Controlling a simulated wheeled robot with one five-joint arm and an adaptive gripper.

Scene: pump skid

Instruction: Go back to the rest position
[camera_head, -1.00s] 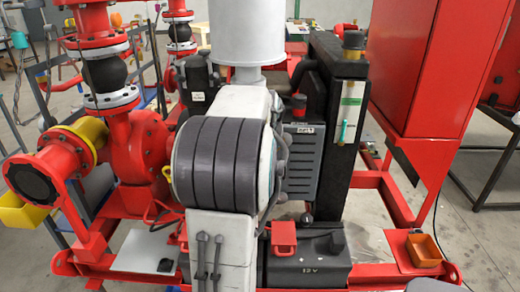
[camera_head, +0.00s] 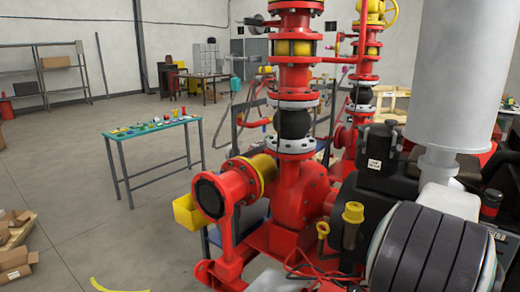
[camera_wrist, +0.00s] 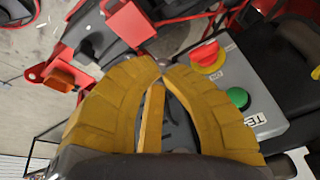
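My gripper (camera_wrist: 163,68) shows in the wrist view as two thick yellow fingers curving in from both sides. Their tips come together at the middle, so it looks shut. A narrow yellow bar (camera_wrist: 152,118) shows between the fingers; I cannot tell whether it is part of the gripper. Nothing is clearly held at the tips. Beyond the right finger is a grey box (camera_wrist: 262,95) with a red button on a yellow ring (camera_wrist: 207,57) and a green button (camera_wrist: 238,98). The gripper does not show in the head view.
The red pump (camera_head: 298,195) and dark ribbed drum (camera_head: 430,250) fill the right of the head view. A small table (camera_head: 155,133) with parts stands at left over open floor. The wrist view shows an orange tray (camera_wrist: 58,80) and red frame parts.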

